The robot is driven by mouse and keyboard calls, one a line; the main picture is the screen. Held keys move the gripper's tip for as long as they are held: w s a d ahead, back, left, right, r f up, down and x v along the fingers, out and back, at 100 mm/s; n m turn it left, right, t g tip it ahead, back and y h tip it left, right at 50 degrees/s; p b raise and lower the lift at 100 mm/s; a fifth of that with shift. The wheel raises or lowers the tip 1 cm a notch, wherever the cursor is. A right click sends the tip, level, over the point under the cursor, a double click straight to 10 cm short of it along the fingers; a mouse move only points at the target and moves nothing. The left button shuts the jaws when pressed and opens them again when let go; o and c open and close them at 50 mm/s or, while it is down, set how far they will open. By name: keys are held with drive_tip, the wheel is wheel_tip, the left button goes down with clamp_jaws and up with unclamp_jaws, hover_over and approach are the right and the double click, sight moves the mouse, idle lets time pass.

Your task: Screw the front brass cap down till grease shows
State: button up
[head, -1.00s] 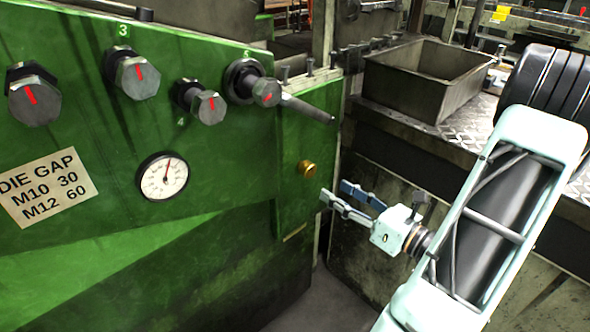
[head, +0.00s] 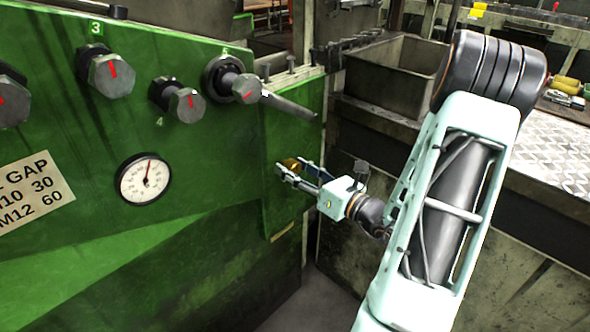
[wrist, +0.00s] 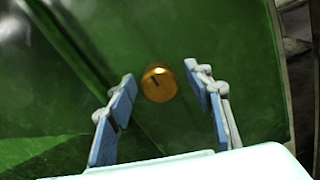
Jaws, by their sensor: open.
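The brass cap (head: 291,163) sits on the green machine face near its right edge, partly hidden by my gripper in the head view. It shows whole in the wrist view (wrist: 159,84), round and golden with a dark mark on its face. My gripper (head: 296,170) is open and points at the cap. In the wrist view my fingers (wrist: 163,108) stand apart on either side of the cap, which appears between and slightly beyond their tips. I cannot tell whether either finger touches it. No grease is visible around the cap.
A lever handle (head: 288,105) sticks out from the green panel above the cap. Numbered knobs (head: 111,75) and a round gauge (head: 144,180) are to the left. A metal bin (head: 391,90) stands behind my arm. Open floor (head: 315,300) shows below.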

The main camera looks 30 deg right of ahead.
drive_tip(key=shift+c, duration=0.3)
drive_tip(key=c, duration=1.1)
drive_tip(key=shift+r+p, duration=0.1)
drive_tip(key=shift+p, duration=0.35)
drive_tip(key=m+p, duration=0.3)
drive_tip(key=shift+r+p, duration=0.2)
drive_tip(key=shift+p, duration=0.1)
drive_tip(key=m+p, duration=0.5)
drive_tip(key=p, duration=0.1)
drive_tip(key=m+p, duration=0.4)
drive_tip(key=m, duration=0.1)
drive_tip(key=shift+f, duration=0.1)
drive_tip(key=shift+f+m+p, duration=0.2)
drive_tip(key=shift+m+p, duration=1.2)
drive_tip(key=shift+m, duration=0.4)
